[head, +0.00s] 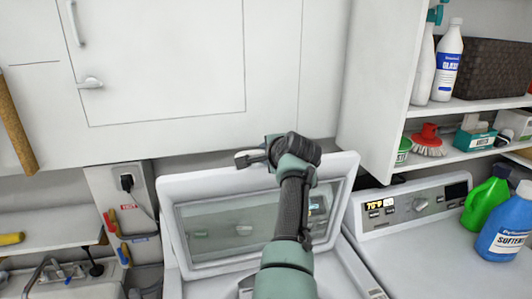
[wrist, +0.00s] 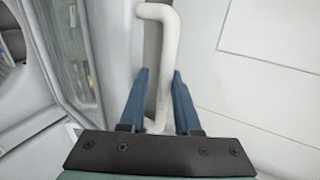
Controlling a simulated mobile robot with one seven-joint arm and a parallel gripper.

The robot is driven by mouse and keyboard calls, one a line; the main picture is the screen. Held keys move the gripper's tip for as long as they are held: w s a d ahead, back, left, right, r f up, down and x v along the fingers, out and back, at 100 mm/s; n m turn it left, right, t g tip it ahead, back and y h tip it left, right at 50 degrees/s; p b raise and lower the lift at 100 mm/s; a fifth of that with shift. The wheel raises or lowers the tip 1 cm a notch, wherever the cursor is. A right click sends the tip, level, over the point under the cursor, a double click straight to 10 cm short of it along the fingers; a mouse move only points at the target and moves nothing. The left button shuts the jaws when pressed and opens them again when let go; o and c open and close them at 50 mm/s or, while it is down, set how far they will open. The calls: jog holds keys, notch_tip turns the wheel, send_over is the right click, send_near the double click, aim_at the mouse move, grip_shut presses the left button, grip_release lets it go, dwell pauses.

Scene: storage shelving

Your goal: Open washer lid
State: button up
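The washer lid (head: 180,200) is a white frame with a glass window. It stands raised, nearly upright, at the back of the washer in the head view. My gripper (head: 246,159) is at the lid's top edge. In the wrist view the lid (wrist: 75,55) is at the left. A white bent bar (wrist: 158,45) runs between the two blue fingers of my gripper (wrist: 160,75). The fingers are apart, with some gap beside the bar. I cannot tell whether they touch it. My arm hides part of the lid and washer opening.
A white cabinet front (head: 170,60) is close behind the lid. To the right, a second machine (head: 420,245) carries a green bottle (head: 487,200) and a blue bottle (head: 505,230). Shelves (head: 470,104) with cleaning goods are above it. A sink (head: 60,285) is at the lower left.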

dwell(0.3)
jog(key=shift+s+d+r, duration=0.1)
jog(key=shift+s+r, duration=0.05)
jog(key=b+v, duration=0.5)
jog(key=v, duration=0.7)
jog(key=shift+s, duration=0.25)
jog(key=shift+d, duration=0.1)
